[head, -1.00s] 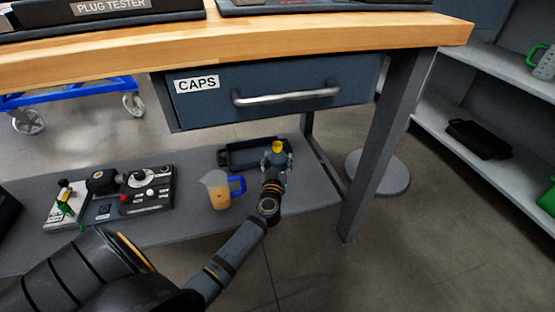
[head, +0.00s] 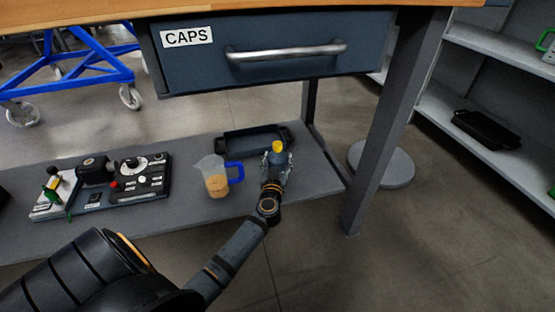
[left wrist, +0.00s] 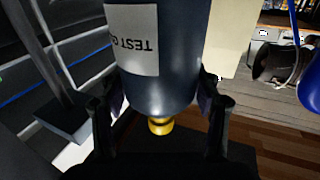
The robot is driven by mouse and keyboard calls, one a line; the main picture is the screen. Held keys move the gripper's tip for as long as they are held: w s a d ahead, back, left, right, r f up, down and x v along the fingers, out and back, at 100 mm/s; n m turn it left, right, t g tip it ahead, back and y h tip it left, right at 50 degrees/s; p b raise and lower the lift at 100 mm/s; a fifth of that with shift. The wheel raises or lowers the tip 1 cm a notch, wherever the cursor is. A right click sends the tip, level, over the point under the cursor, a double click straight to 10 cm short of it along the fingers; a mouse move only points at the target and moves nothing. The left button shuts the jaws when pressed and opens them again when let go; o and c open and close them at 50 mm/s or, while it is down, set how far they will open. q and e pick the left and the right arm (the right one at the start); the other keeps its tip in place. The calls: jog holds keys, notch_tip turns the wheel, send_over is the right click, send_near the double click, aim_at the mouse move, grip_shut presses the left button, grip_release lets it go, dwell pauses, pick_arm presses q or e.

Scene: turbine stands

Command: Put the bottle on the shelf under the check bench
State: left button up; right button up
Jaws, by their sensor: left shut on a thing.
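My left gripper (head: 274,168) is shut on a dark blue bottle (head: 277,158) with a yellow cap. The bottle looks upright, cap up, over the right end of the grey lower shelf (head: 316,180) of the check bench. Whether its base touches the shelf cannot be told, as the gripper hides it. In the left wrist view, the bottle (left wrist: 182,60) sits between the fingers (left wrist: 160,108), with a white label reading "TEST" upside down and the yellow cap low in the picture. My right gripper is not in view.
A dark tray (head: 238,145) lies behind the bottle. A jug (head: 215,180) with a blue handle and amber contents stands to its left. A black control box (head: 140,178) is further left. The CAPS drawer (head: 280,55) hangs above; a bench leg (head: 385,120) stands right.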

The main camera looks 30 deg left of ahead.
pick_arm(q)
jog(key=shift+f, duration=0.35)
jog(key=o, duration=1.8)
jog(key=shift+c, duration=0.2)
jog(key=shift+o, duration=0.3)
jog(key=shift+o, duration=0.6)
jog(key=shift+s, duration=0.1)
jog(key=shift+p+v, duration=0.7)
jog(key=shift+v, duration=0.45)
jog(key=shift+p+v, duration=0.75)
jog(key=shift+v, duration=1.5)
